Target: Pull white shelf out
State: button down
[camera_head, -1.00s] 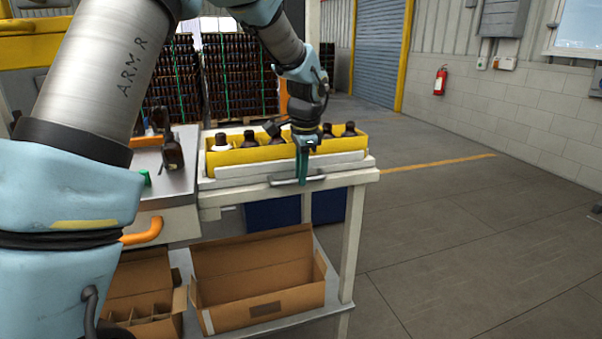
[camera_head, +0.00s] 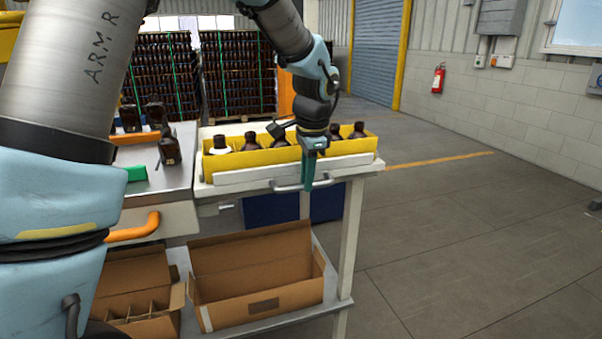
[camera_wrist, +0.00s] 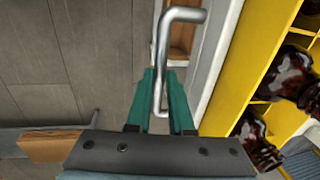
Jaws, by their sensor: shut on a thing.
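The white shelf (camera_head: 240,179) is a pale tray at the top of the white-framed stand. It bears a yellow crate of amber bottles. A metal bar handle (camera_head: 287,187) is on its front; in the wrist view the handle (camera_wrist: 164,45) runs down between my fingers. My gripper (camera_head: 308,186) points down at the handle, its teal fingers shut on the bar. In the wrist view the two fingers of my gripper (camera_wrist: 160,108) are on either side of the bar. The fingertips partly hide the handle in the head view.
The yellow crate (camera_head: 240,166) with several bottles sits on the shelf, right behind my gripper. A metal table (camera_head: 150,184) with bottles stands at left. An open cardboard box (camera_head: 255,304) lies on the lower level. The floor (camera_head: 470,240) at right is clear.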

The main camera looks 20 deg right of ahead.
jog(key=shift+s, duration=0.25)
jog(key=c, duration=0.8)
grip_release()
jog(key=r, duration=0.3)
jog(key=s+r+b, duration=0.1)
jog(key=r, duration=0.3)
jog(key=s+r, duration=0.1)
jog(key=r, duration=0.2)
jog(key=shift+a+r+b, duration=0.1)
jog(key=shift+r+b, duration=0.2)
